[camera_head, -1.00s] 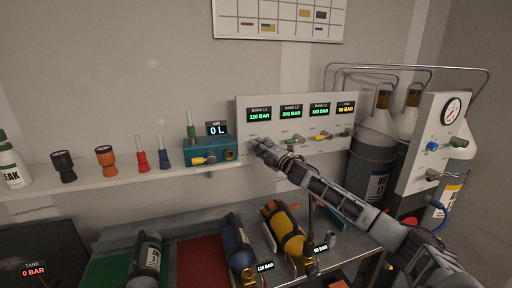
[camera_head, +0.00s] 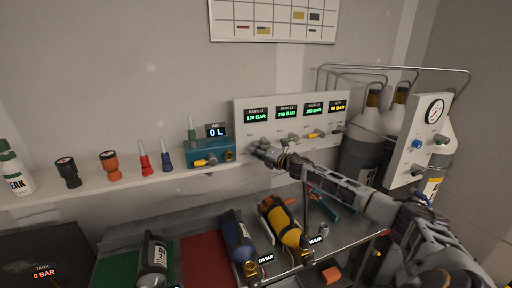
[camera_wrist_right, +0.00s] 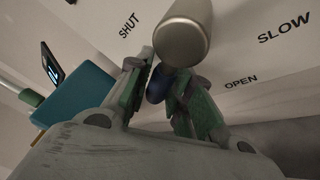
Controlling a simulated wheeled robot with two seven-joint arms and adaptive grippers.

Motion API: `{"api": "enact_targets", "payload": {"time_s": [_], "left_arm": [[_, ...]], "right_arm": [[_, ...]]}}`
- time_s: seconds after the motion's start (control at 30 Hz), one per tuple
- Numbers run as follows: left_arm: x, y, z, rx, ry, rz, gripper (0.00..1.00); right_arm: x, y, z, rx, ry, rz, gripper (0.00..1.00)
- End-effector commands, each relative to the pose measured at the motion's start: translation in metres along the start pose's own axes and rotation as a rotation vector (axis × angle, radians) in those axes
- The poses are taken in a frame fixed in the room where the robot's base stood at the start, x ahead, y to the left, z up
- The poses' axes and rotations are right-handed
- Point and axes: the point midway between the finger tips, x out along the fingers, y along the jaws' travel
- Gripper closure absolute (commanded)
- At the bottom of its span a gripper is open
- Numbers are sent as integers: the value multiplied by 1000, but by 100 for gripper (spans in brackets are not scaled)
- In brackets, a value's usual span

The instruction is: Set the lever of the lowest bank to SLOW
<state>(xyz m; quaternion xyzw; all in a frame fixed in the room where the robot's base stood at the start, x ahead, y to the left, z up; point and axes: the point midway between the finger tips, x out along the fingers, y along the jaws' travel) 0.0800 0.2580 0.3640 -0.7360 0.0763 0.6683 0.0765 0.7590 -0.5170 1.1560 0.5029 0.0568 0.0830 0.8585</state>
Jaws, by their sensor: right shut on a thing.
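The white bank panel (camera_head: 380,106) stands at the back of the shelf. Its leftmost bank display (camera_head: 256,117) reads 120 BAR, lower than the two bank displays beside it. My right gripper (camera_head: 258,149) is at the valve under that display and covers most of it. In the right wrist view, the green-padded fingers (camera_wrist_right: 158,98) are closed around a small dark part of the lever (camera_wrist_right: 156,86). A grey cylinder end (camera_wrist_right: 183,32) sits just above them. SHUT, SLOW and OPEN are printed around it; the lever's exact direction is hidden. My left gripper is out of view.
Other valve levers (camera_head: 314,134) sit to the right. Grey cylinders (camera_head: 362,150) and a gauge panel (camera_head: 423,120) stand at right. Tanks (camera_head: 280,222) lie on the bench below.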

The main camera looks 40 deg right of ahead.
Motion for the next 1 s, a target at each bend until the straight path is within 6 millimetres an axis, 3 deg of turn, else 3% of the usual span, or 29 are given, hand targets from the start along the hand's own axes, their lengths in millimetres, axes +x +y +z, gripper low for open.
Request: {"api": "enact_targets", "payload": {"time_s": [0.2, 0.67, 0.7, 0.83, 1.0], "left_arm": [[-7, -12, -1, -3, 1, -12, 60], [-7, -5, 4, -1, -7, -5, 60], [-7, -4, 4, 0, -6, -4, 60], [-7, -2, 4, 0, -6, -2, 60], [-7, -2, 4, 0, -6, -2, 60]], "right_arm": [[0, -3, -2, -37, 11, -18, 100], [-1, -5, -2, -46, 13, -21, 100], [-1, -5, -2, -46, 13, -22, 74], [-1, -4, -2, -45, 12, -21, 58], [0, -4, -1, -45, 11, -20, 56]]}}
